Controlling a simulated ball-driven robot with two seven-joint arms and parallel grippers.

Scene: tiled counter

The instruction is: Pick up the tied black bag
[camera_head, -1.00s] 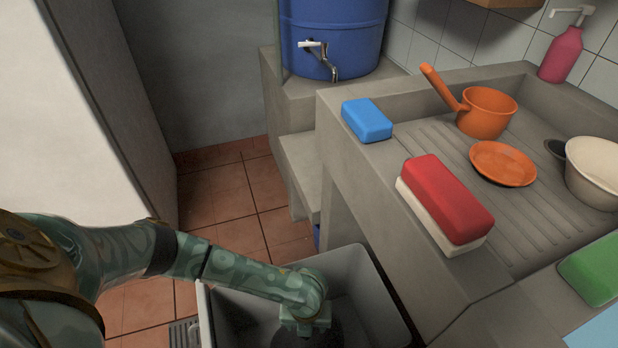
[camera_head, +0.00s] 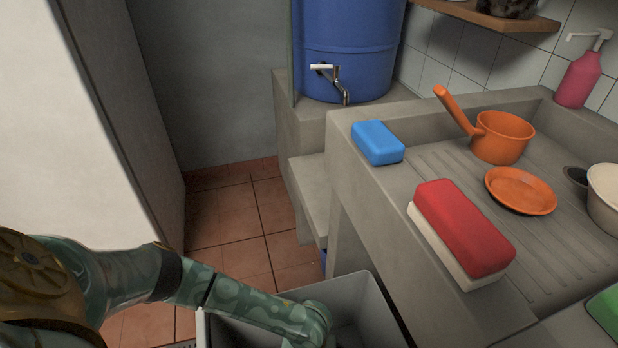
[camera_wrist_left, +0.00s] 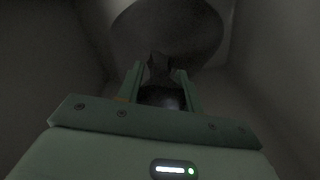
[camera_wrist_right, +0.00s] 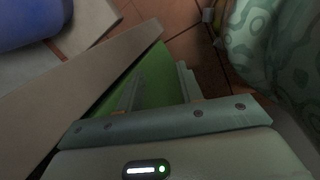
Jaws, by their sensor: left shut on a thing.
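The tied black bag (camera_wrist_left: 185,28) shows as a dark round shape in the left wrist view. Its narrow tied neck (camera_wrist_left: 158,66) stands between the fingers of my left gripper (camera_wrist_left: 158,76), which is shut on it. In the head view my left arm reaches down into the grey bin (camera_head: 375,300); the gripper and the bag are below the picture's edge. My right gripper (camera_wrist_right: 160,82) is open, with nothing seen between its fingers, in front of a green surface (camera_wrist_right: 155,85) in the right wrist view.
The concrete counter (camera_head: 350,175) stands right of the bin. It holds a blue sponge (camera_head: 378,143), a red-and-white block (camera_head: 462,228), an orange dish (camera_head: 520,190) and an orange ladle pot (camera_head: 500,137). A blue barrel (camera_head: 350,45) stands behind. Tiled floor (camera_head: 235,225) is clear at left.

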